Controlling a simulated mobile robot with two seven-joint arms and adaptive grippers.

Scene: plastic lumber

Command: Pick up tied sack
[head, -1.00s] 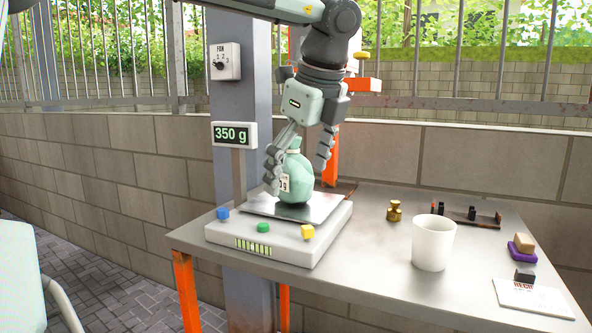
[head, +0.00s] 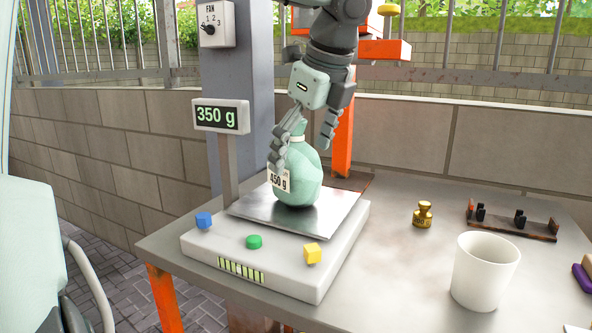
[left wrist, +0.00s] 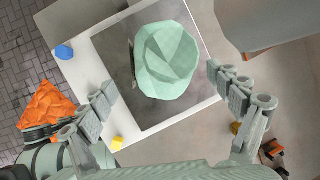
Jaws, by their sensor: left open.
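The tied sack (head: 304,177) is pale green with a narrow tied neck and a tag that seems to read 450 g. It stands upright on the metal plate of the scale (head: 190,243). My left gripper (head: 303,152) is above it, fingers pointing down and spread, one finger in front of the sack near the tag, the other to the right of the neck. The scale display (head: 221,116) reads 350 g. My right gripper is not in view.
A white cup (head: 484,272) stands at the right of the table, with a brass weight (head: 423,214) behind it. A dark rack (head: 513,220) is farther right. Blue, green and yellow buttons line the scale's front. The table between scale and cup is clear.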

